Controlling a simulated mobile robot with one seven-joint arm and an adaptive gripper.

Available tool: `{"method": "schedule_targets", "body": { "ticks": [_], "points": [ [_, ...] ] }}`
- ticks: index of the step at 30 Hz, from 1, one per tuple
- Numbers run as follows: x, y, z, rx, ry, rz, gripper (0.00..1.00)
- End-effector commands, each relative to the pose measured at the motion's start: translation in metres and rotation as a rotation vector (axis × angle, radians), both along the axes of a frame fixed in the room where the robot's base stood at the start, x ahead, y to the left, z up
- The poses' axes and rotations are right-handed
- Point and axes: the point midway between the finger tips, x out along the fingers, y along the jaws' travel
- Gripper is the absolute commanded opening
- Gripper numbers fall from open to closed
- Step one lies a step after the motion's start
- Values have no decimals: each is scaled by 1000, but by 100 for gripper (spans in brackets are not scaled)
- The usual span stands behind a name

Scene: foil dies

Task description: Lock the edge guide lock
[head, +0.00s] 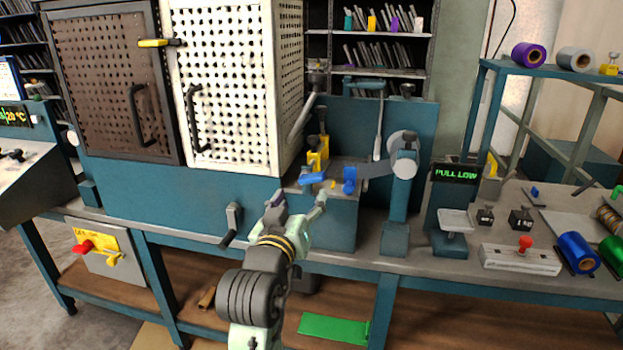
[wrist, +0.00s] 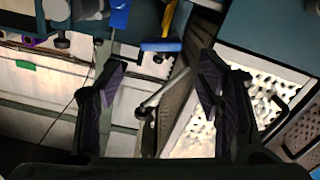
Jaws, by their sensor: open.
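Two blue parts sit on the machine's small ledge in the head view: a flat blue lever (head: 312,178) on the left and a blue knob (head: 349,180) to its right. I cannot tell for sure which is the edge guide lock. A yellow upright part (head: 318,155) stands behind the lever. My gripper (head: 298,206) is open and empty, in front of and below the ledge. In the wrist view my gripper (wrist: 160,85) has its fingers spread, with a blue bar (wrist: 161,45) beyond them and a blue handle (wrist: 120,14) at upper left. Neither finger visibly touches them.
A perforated white door (head: 222,85) with a handle stands left of the ledge. A hand crank (head: 232,225) sticks out at the bench front. A grey roller arm (head: 402,150) stands on the right, beside a "PULL LOW" display (head: 456,173). Weights and foil rolls lie farther right.

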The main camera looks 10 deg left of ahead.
Motion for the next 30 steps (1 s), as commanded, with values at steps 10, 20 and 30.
{"method": "schedule_targets", "body": {
  "ticks": [10, 20, 30],
  "points": [
    [59, 1, 3, 0, 0, 1, 68],
    [100, 2, 2, 2, -3, 5, 68],
    [104, 2, 2, 2, -4, 5, 68]
  ]
}}
